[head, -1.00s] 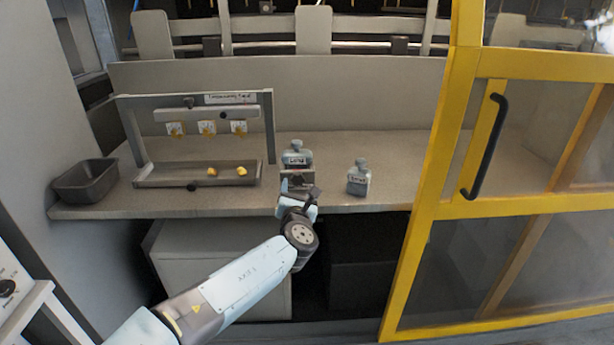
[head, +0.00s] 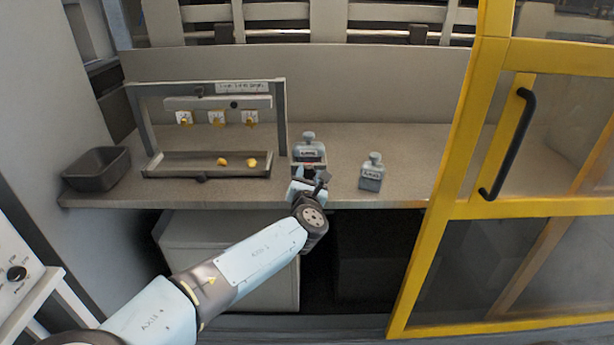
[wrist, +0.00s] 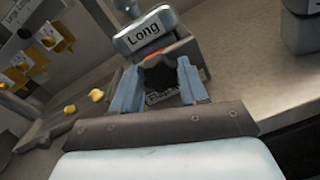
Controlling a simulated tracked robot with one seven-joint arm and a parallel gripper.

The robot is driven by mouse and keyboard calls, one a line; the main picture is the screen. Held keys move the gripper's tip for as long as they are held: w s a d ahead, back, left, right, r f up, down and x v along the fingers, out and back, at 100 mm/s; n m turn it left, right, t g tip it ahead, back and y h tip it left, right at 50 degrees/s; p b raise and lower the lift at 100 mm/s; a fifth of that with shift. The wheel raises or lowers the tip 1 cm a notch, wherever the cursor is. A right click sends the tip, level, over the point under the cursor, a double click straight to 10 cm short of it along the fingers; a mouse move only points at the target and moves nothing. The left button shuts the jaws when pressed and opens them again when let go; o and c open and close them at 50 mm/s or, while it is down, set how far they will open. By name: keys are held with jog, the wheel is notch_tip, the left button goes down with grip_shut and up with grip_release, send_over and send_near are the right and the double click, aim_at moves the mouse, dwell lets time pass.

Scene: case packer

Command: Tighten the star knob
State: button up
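Small dark knobs show in the head view: one on the front of the tray (head: 201,179), one on the rack's crossbar (head: 234,104) and one at the crossbar's upper left (head: 199,92). They are too small to tell which is star-shaped. My gripper (head: 311,173) is at the counter's front edge, to the right of the rack and away from these knobs.
Yellow pieces (head: 252,162) lie in the tray, and yellow parts hang on the rack (head: 217,117). A dark bin (head: 97,169) is at the far left. A yellow-framed door (head: 462,130) bounds the right.

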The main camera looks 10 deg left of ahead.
jog(key=c, duration=0.5)
jog(key=shift+a, duration=0.35)
jog(key=shift+d, duration=0.25)
